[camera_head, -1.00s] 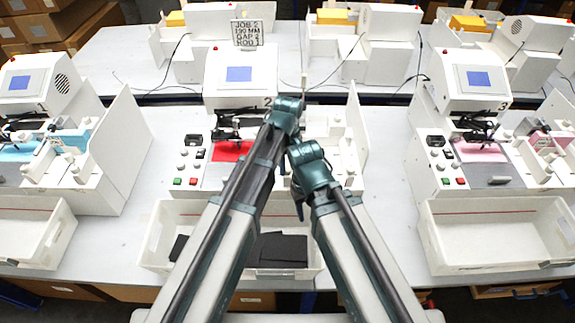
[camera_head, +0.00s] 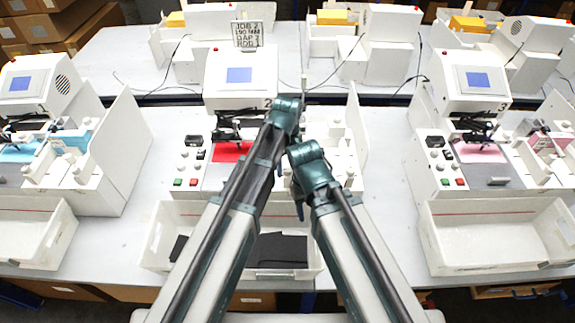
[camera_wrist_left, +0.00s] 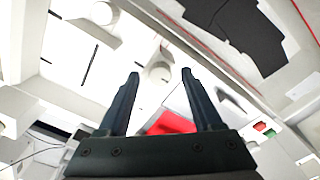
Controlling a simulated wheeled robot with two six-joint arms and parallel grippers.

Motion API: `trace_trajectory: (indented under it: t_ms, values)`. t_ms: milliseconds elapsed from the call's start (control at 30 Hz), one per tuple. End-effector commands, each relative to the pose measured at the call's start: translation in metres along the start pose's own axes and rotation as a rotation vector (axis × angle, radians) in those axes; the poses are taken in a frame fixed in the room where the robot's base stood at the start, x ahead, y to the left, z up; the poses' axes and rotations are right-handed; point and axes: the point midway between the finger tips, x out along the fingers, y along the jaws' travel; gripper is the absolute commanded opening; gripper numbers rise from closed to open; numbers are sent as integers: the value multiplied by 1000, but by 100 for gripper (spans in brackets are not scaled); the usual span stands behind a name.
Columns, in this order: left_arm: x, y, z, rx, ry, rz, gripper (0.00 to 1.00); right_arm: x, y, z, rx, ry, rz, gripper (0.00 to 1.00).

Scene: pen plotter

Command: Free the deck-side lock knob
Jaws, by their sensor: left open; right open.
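The plotter (camera_head: 240,75) with a blue screen stands at the middle of the table, with a red sheet (camera_head: 228,152) on its bed. In the left wrist view, a white round knob (camera_wrist_left: 158,77) shows between the fingertips of my left gripper (camera_wrist_left: 160,72). The fingers are open; I cannot tell how far beyond the tips the knob lies. A second white knob (camera_wrist_left: 103,13) shows farther up. In the head view my left arm hides the gripper's fingers and part of the bed. My right gripper (camera_head: 299,205) is lower, mostly hidden beside its wrist, and apart from the knob.
A white tray (camera_head: 155,235) with dark sheets stands in front of the plotter. An upright white side panel (camera_head: 357,135) bounds its right side. Similar plotters stand left (camera_head: 30,80) and right (camera_head: 475,80). The tabletop (camera_head: 395,190) right of the middle plotter is clear.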

Motion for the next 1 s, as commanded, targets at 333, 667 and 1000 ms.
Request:
trace_trajectory:
  t_ms: [333, 667, 1000]
  values:
    - [-45, 0, 0, 0, 0, 0, 66, -44, 4, 3, 6, 0, -1, 50]
    - [-96, 0, 0, 0, 0, 0, 66, -96, 9, 6, 3, -3, -2, 50]
    - [-133, 0, 0, 0, 0, 0, 66, -132, 12, 9, 15, -4, -3, 50]
